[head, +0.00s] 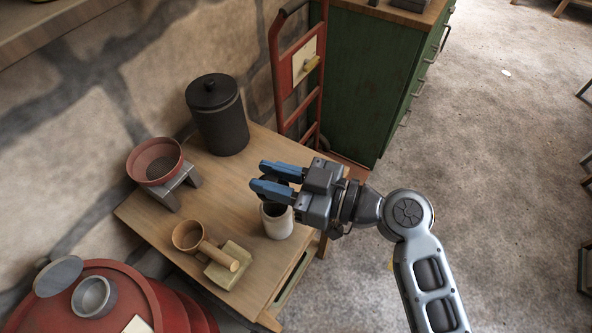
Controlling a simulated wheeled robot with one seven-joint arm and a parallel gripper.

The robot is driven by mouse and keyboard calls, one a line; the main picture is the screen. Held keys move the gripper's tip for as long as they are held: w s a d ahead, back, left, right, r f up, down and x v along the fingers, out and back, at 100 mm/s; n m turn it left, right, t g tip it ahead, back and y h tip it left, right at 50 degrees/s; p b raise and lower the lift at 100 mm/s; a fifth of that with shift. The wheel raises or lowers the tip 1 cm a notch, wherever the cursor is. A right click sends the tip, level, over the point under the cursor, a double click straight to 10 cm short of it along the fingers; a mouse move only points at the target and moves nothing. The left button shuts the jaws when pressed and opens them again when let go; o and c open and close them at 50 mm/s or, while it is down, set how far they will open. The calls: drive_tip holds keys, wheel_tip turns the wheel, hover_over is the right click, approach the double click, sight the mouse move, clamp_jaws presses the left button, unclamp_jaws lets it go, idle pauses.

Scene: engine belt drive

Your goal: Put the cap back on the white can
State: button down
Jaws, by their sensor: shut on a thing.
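The white can (278,225) stands upright near the right edge of the wooden table. Its top shows dark and is partly hidden under my gripper. My gripper (261,176) is above the can, with its blue fingers pointing left in the picture. It is shut on a small dark thing (270,179), which looks like the cap and is mostly hidden between the fingers. I cannot tell whether this thing touches the can's rim.
A red hand truck (298,75) and green cabinet (372,80) stand behind. A red drum (135,290) is front left.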

drive_tip(key=shift+f+b, duration=1.15)
drive_tip(key=shift+f, duration=1.35)
drive_tip(key=shift+b, duration=0.9)
drive_tip(key=shift+f+b, duration=0.75)
drive_tip(key=shift+b, duration=0.3)
idle(0.4)
drive_tip(key=c, duration=0.8)
unclamp_jaws()
drive_tip(key=shift+d, duration=0.1)
drive_tip(key=b+v, duration=0.1)
drive_tip(key=v, duration=0.6)
drive_tip(key=shift+s+d+r, duration=0.15)
drive_tip(key=shift+s+d, duration=0.1)
drive_tip(key=shift+d, duration=0.05)
